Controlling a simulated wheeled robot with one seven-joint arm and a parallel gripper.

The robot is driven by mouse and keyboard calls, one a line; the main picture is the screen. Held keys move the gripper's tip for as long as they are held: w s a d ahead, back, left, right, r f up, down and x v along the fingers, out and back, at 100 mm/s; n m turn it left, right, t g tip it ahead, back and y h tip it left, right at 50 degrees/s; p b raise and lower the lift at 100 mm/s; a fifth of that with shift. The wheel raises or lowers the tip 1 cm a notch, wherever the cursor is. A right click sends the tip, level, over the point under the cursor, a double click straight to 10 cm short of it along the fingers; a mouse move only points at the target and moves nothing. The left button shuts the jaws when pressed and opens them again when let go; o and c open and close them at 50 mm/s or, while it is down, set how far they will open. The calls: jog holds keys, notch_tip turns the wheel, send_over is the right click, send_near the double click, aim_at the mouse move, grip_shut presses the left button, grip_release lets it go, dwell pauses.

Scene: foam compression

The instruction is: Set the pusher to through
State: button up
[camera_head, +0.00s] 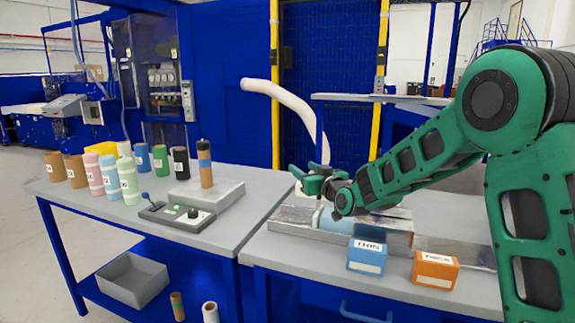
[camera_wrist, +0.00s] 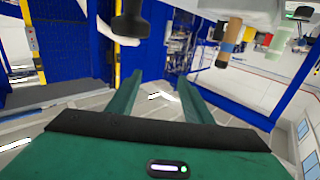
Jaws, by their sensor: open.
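My gripper (camera_head: 303,180) hangs over the left end of a metal channel (camera_head: 295,214) on the right-hand table. In the wrist view its two green fingers (camera_wrist: 160,82) stand apart with nothing between them. A black knob-shaped thing (camera_wrist: 130,22) shows at the top of the wrist view, apart from the fingers. I cannot tell whether it is the pusher's handle. A light blue piece (camera_head: 328,219) lies in the channel, partly behind my wrist. The control box (camera_head: 178,216) on the left table has a lever, a green button and a black knob. No "through" label is readable.
A blue THIN box (camera_head: 367,257) and an orange box (camera_head: 435,270) stand at the right table's front. A brown cylinder (camera_head: 205,176) with a blue band stands on a grey block (camera_head: 222,193). Several coloured rolls (camera_head: 110,176) stand at left. A gap separates the tables.

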jog(key=s+a+r, duration=0.4)
jog(key=a, duration=0.1)
jog(key=shift+s+a+r, duration=0.15)
jog(key=shift+s+a, duration=0.1)
jog(key=shift+a, duration=0.1)
